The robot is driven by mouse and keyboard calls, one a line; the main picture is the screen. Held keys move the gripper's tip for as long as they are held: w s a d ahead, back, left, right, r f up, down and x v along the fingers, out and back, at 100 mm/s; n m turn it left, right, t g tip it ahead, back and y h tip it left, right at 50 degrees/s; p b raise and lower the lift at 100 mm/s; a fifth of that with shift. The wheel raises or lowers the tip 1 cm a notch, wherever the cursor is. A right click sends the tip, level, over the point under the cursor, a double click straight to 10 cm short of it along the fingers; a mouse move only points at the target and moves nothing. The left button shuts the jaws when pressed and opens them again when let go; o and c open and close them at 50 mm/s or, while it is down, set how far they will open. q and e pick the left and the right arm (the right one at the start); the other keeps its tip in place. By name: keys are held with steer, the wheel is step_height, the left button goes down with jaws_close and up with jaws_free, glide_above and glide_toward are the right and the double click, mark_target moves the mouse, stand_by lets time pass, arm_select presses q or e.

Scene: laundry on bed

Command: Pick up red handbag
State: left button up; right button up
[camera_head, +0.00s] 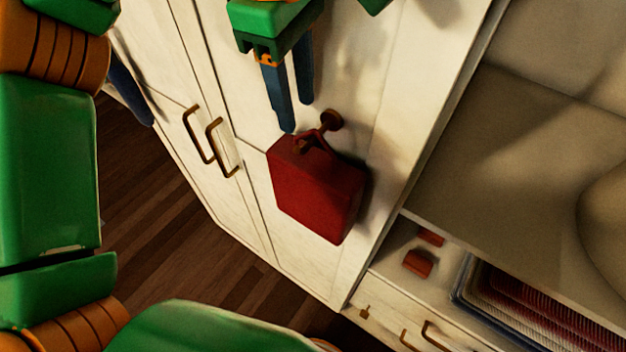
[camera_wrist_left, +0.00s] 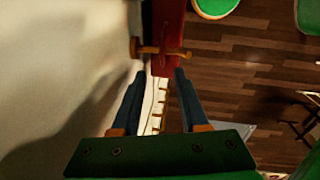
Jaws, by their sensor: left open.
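The red handbag (camera_head: 315,190) hangs by its strap from a round brown knob (camera_head: 331,119) on a white panel. My left gripper (camera_head: 297,114), with two blue fingers, is open and empty just above the bag's handle in the head view. In the left wrist view, the gripper (camera_wrist_left: 160,71) points at the brown knob (camera_wrist_left: 160,50), with the handbag (camera_wrist_left: 172,22) just beyond. The knob and strap line up with the gap between the fingers. The fingers appear apart from the bag.
White cabinet doors with brass handles (camera_head: 200,135) stand left of the bag. A grey-beige surface (camera_head: 500,140) lies to the right. Dark wooden floor (camera_head: 150,215) shows below.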

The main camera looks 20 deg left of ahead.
mark_target(298, 136)
arm_select(q)
step_height(298, 136, down, 4)
steer(key=shift+f, duration=0.1)
steer(key=shift+w+a+f, duration=0.15)
steer(key=shift+w, duration=0.05)
steer(key=shift+s, duration=0.1)
jaws_close()
stand_by(1.1)
